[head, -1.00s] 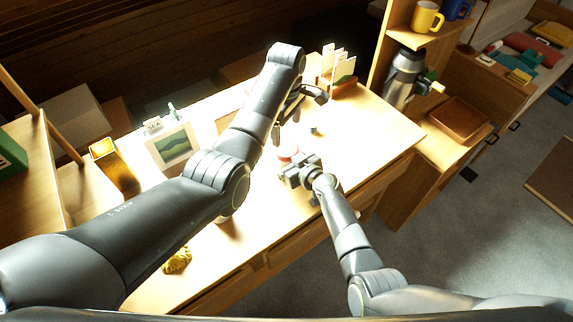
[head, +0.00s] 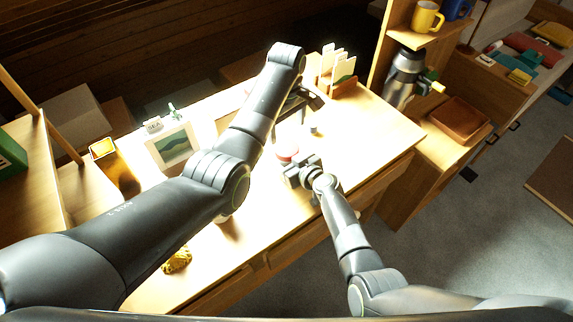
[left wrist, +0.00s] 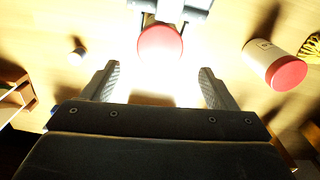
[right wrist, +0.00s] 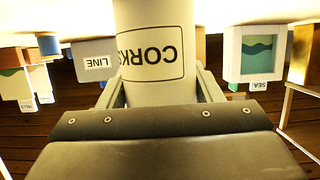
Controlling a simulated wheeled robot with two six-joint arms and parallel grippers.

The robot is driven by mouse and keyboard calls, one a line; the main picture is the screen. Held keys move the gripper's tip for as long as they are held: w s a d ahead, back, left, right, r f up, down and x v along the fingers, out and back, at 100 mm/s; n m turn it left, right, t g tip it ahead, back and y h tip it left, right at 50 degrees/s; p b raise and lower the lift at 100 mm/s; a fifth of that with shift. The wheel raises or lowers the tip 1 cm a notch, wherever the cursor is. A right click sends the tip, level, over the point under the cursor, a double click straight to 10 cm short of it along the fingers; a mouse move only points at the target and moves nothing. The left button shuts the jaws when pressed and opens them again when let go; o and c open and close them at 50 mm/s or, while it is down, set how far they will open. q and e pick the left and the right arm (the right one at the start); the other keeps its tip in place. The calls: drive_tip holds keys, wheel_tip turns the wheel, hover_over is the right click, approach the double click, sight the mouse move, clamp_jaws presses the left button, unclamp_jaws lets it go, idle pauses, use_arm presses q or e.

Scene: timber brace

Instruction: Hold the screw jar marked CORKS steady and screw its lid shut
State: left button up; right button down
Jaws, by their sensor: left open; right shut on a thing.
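The CORKS jar (right wrist: 158,50) is pale, and its label reads upside down in the right wrist view. My right gripper (head: 300,172) is shut on its body near the desk's front edge. A round red lid (left wrist: 160,43) shows from above at the jar's top in the left wrist view, and in the head view (head: 286,154). I cannot tell how tightly it sits. My left gripper (left wrist: 158,85) is open and empty, its fingers apart just short of the lid in that view. In the head view its arm partly hides it (head: 298,103).
A second pale jar with a red lid (left wrist: 275,65) lies or stands to the side. A picture frame (head: 172,146), a card rack (head: 340,85) and a yellow lump (head: 177,259) are on the desk.

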sight(287, 148)
use_arm(q)
drive_tip(key=shift+m, duration=0.6)
drive_tip(key=shift+f, duration=4)
drive_tip(key=c, duration=1)
drive_tip(key=m, duration=0.5)
drive_tip(key=shift+m, duration=0.3)
drive_tip(key=m, duration=0.4)
